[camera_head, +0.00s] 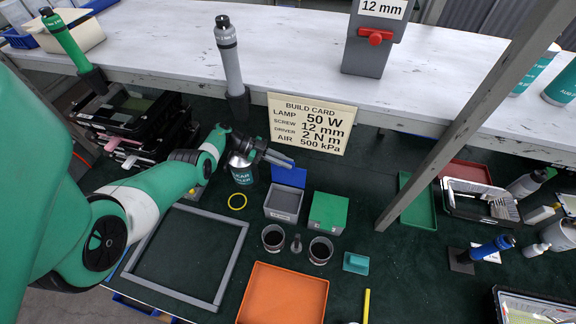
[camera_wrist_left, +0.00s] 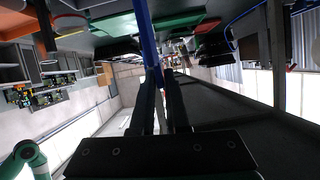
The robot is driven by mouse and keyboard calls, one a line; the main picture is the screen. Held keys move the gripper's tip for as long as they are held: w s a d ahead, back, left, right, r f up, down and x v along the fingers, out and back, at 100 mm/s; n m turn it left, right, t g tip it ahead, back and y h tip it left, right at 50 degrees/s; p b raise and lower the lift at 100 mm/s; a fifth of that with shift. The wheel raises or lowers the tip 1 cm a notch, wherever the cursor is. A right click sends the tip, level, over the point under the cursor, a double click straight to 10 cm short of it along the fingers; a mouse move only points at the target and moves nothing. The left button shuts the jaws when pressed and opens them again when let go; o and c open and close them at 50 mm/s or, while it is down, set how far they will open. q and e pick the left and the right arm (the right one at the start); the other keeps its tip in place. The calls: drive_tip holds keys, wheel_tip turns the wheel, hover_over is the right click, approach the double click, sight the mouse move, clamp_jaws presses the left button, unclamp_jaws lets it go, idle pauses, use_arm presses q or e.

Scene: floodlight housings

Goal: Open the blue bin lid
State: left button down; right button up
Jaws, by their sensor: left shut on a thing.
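The blue bin lid (camera_head: 289,175) stands raised at the back edge of a small grey bin (camera_head: 283,208), whose top is uncovered. My left gripper (camera_head: 280,160) reaches in from the left and is shut on the lid's upper edge. In the left wrist view the lid shows edge-on as a blue strip (camera_wrist_left: 147,42) between the fingers of my left gripper (camera_wrist_left: 161,92). My right gripper is not in view.
A green-lidded box (camera_head: 328,212) stands right of the bin. Two dark cups (camera_head: 321,250) and an orange tray (camera_head: 283,296) lie in front. A can (camera_head: 241,168) stands under my left wrist, and a build card (camera_head: 311,124) hangs behind. A slanted post (camera_head: 458,119) crosses at right.

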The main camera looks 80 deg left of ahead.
use_arm(q)
drive_tip(key=shift+a, duration=0.1)
drive_tip(key=c, duration=1)
unclamp_jaws()
drive_tip(key=shift+o, duration=0.2)
drive_tip(key=shift+r, duration=0.1)
drive_tip(key=shift+r+p, duration=0.4)
drive_tip(key=shift+p, duration=0.1)
wheel_tip(320, 180, up, 3)
drive_tip(key=p, duration=0.3)
drive_tip(key=shift+r, duration=0.2)
drive_tip(key=s+d+r+p, duration=0.7)
drive_tip(key=d+r+p, duration=0.1)
drive_tip(key=d+p, duration=0.4)
drive_tip(key=shift+s+r, duration=0.15)
drive_tip(key=shift+r, duration=0.15)
